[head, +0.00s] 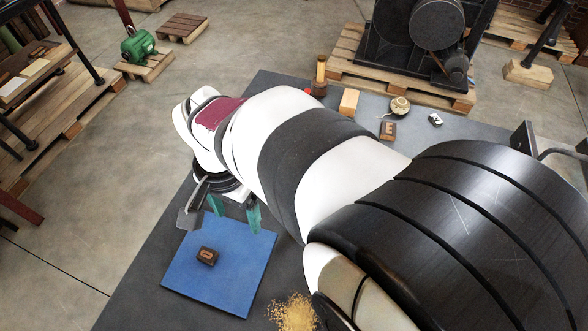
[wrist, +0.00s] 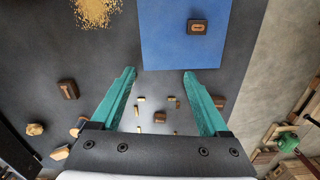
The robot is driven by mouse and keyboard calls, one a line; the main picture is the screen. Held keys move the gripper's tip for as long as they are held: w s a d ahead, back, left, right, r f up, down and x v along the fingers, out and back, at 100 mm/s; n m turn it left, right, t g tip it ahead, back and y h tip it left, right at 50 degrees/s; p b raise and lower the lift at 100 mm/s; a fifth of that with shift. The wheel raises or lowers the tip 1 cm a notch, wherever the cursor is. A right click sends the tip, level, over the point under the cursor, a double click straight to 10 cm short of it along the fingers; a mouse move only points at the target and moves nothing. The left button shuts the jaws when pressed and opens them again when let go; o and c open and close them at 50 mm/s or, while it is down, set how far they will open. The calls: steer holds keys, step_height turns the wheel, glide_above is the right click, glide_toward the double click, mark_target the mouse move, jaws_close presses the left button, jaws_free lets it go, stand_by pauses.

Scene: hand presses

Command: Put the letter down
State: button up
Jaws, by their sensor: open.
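A dark wooden letter block (head: 207,256) with an O-like mark on its face lies on the blue mat (head: 246,282), apart from my gripper. In the wrist view the block (wrist: 197,27) is at the top, on the blue mat (wrist: 165,45). My gripper (head: 235,211) is open and empty, its teal fingers over the mat's back edge in the head view. In the wrist view the gripper (wrist: 159,75) points at the dark table, with the block beyond the right fingertip.
A pile of yellow grains (head: 293,313) lies right of the mat. Several small wooden pieces (wrist: 159,117) show between the fingers in the wrist view.

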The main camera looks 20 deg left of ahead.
steer(key=w+d+r+m, duration=0.2)
steer(key=d+r, duration=0.1)
steer(key=d, duration=0.8)
steer(key=s+d+m+y, duration=0.1)
steer(key=s+d+m, duration=0.1)
steer(key=s+d, duration=0.7)
steer(key=d, duration=0.5)
steer(key=shift+s+d+r+y, duration=0.2)
steer(key=shift+d+r+y, duration=0.1)
steer(key=shift+d+r, duration=0.1)
steer(key=shift+w+a, duration=0.1)
steer(key=shift+w, duration=0.1)
steer(key=shift+c, duration=0.4)
steer(key=w+a+n+h, duration=0.1)
steer(key=w+a+n, duration=0.3)
steer(key=w+n, duration=0.85)
steer(key=w+a+f+n, duration=0.5)
steer(key=w+a+n, duration=0.35)
steer(key=w, duration=0.35)
steer(key=shift+h, duration=0.4)
steer(key=f, duration=1)
steer(key=s+f, duration=0.1)
steer(key=f, duration=0.5)
steer(key=shift+d+f, duration=0.1)
jaws_close()
